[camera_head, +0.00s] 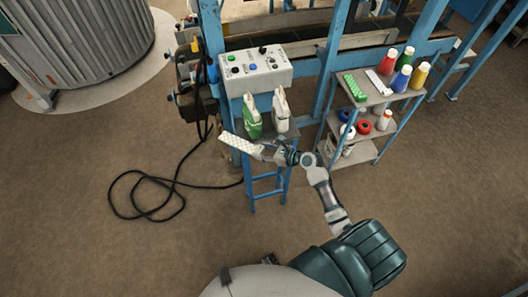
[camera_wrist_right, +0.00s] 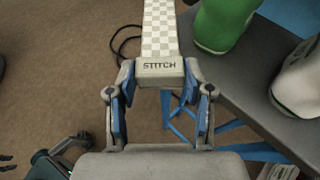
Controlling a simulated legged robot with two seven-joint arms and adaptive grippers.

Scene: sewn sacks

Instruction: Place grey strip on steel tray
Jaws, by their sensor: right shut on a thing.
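My right gripper (camera_head: 266,153) is shut on the end of a pale grey-and-white checkered strip (camera_head: 238,143). In the right wrist view my right gripper (camera_wrist_right: 158,98) has its blue pads on both sides of the strip's end block, marked STITCH, and the strip (camera_wrist_right: 160,30) extends away from it. The strip is held by the front left of a small blue stand with a grey steel top (camera_head: 288,134). In the wrist view this grey top (camera_wrist_right: 238,88) is right of the strip. Which surface is the steel tray is unclear. My left gripper is out of view.
A green-and-white bottle (camera_head: 252,117) and a white one (camera_head: 281,112) stand on the grey top, below a button box (camera_head: 258,72). A shelf rack (camera_head: 372,97) at right holds a green strip (camera_head: 355,87), a whitish strip (camera_head: 379,82) and several bottles. A black cable (camera_head: 150,178) lies on the floor.

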